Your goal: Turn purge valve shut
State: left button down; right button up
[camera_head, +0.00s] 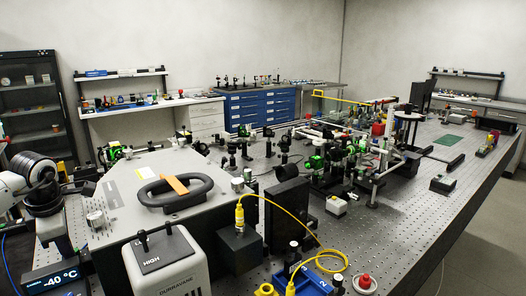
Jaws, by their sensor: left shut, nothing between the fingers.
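My left arm comes in at the left edge, and my left gripper (64,243) points down beside the left end of a grey metal housing (140,215). It is shut and holds nothing. A black oval ring with an orange bar (174,184) across it lies on top of the housing. A small silver knob (95,219) stands on the housing's left end, a little right of the gripper and apart from it. I cannot tell for sure which of these is the purge valve. My right gripper is not in view.
A white box marked HIGH (168,268) with a black handle stands in front of the housing. A yellow cable (290,215) loops over a blue tray (312,284). Optics crowd the bench (420,215) middle.

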pick_arm(q)
jog(key=shift+w+d+r+p, duration=0.15)
jog(key=shift+w+p, duration=0.05)
jog(key=shift+p, duration=0.3)
jog(key=shift+w+d, duration=0.1)
jog(key=shift+d, duration=0.1)
jog(key=shift+w+d, duration=0.35)
jog(key=shift+d, duration=0.1)
jog(key=shift+s+d, duration=0.2)
notch_tip(320, 180, up, 6)
jog(key=shift+f, duration=0.15)
dwell(0.6)
jog(key=shift+s+f, duration=0.1)
jog(key=shift+s, duration=0.05)
